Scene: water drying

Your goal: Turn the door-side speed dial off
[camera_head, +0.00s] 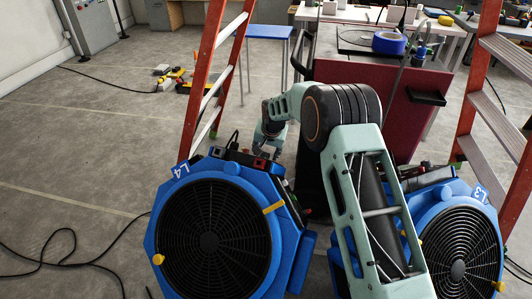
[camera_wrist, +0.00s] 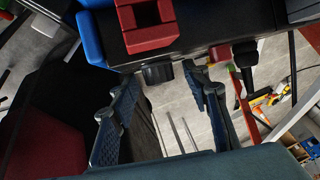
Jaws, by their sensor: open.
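Two blue fans stand on the floor in the head view: one marked L4 (camera_head: 208,225) at left and one marked L3 (camera_head: 455,245) at right. My gripper (camera_head: 266,150) is just behind and above the dark control panel on top of the L4 fan. In the wrist view, my gripper (camera_wrist: 160,74) is open, with one finger on either side of a small dark knob (camera_wrist: 157,72) under the black panel edge (camera_wrist: 220,28). The knob looks like a dial. I cannot tell whether the fingers touch it. Its setting is not readable.
A red square block (camera_wrist: 147,22) sits on the panel close by. An orange ladder (camera_head: 207,80) stands behind the L4 fan, another (camera_head: 490,90) at right. A dark red cart (camera_head: 365,105) stands behind my arm. Black cables lie on the floor at left.

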